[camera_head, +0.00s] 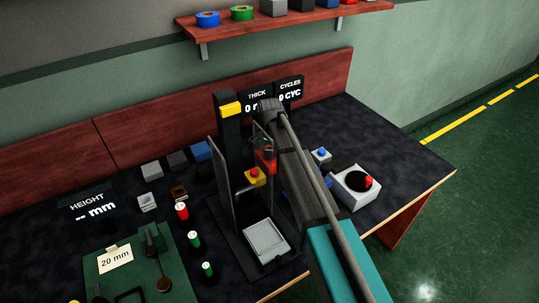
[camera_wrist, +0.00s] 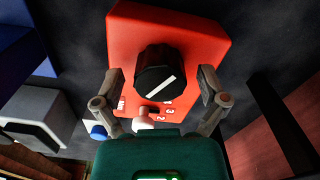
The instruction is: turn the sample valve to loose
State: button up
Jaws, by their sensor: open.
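A red box (camera_wrist: 190,30) carries a round black knob (camera_wrist: 152,62) with a white pointer line, in the wrist view. White marks, among them numbers, lie below the knob. No label reading sample valve or loose is legible, so I cannot tell whether this is that valve. My gripper (camera_wrist: 161,88) is open, with one finger on each side of the knob and visible gaps between. In the head view, my arm covers much of this area; a small red part (camera_head: 265,162) shows beside it.
A black upright stand with a yellow part (camera_head: 231,109) and clear panels stands left of my arm. A white box (camera_head: 355,188) with a black disc is to the right. Red and green cylinders (camera_head: 182,211) and a green tray (camera_head: 128,249) lie left. A shelf (camera_head: 290,24) hangs above.

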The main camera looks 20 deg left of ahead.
dwell(0.3)
jog(key=c, duration=1.1)
jog(key=shift+c, duration=0.2)
jog(key=shift+n, duration=0.5)
jog(key=n, duration=1)
jog(key=shift+n, duration=0.3)
jog(key=n, duration=1.2)
jog(key=shift+n, duration=0.3)
